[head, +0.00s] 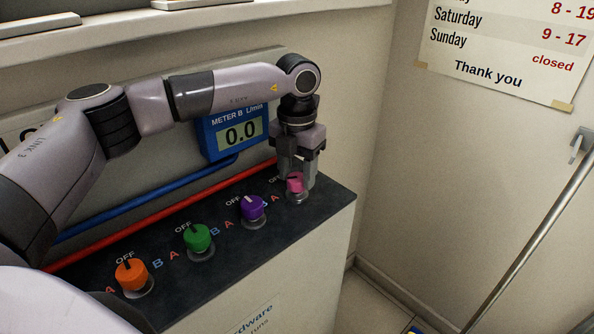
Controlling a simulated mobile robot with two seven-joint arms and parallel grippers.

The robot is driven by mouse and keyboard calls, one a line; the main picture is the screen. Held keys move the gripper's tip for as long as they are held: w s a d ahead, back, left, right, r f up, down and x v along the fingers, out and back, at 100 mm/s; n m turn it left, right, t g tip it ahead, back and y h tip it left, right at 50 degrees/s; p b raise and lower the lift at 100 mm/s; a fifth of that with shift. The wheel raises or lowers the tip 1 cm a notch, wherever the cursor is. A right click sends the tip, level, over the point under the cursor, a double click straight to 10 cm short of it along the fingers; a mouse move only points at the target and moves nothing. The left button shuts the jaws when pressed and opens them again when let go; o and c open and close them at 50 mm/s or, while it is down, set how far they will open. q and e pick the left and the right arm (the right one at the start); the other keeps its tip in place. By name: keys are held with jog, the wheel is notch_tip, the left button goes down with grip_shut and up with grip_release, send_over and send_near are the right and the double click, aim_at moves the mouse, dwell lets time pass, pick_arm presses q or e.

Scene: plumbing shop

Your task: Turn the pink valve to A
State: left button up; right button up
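The pink valve (295,184) is the knob at the far right end of a row on a dark panel top (330,203). My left gripper (296,173) points down over it, with its fingers around the upper part of the knob. The fingers hide part of the knob and its pointer, so I cannot tell its setting or whether they press on it. Part of an "OFF" label shows behind the knob, and a red "A" is to its left. My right gripper is not in view.
Purple (253,208), green (197,238) and orange (131,275) valves stand left of the pink one. A blue meter B (238,132) reads 0.0 behind my arm. Blue (150,200) and red (165,212) pipes run along the wall. A metal pole (530,240) leans at right.

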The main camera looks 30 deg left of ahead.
aim_at(297, 177)
pick_arm(q)
jog(key=shift+o, duration=1.1)
jog(key=shift+r, duration=3.6)
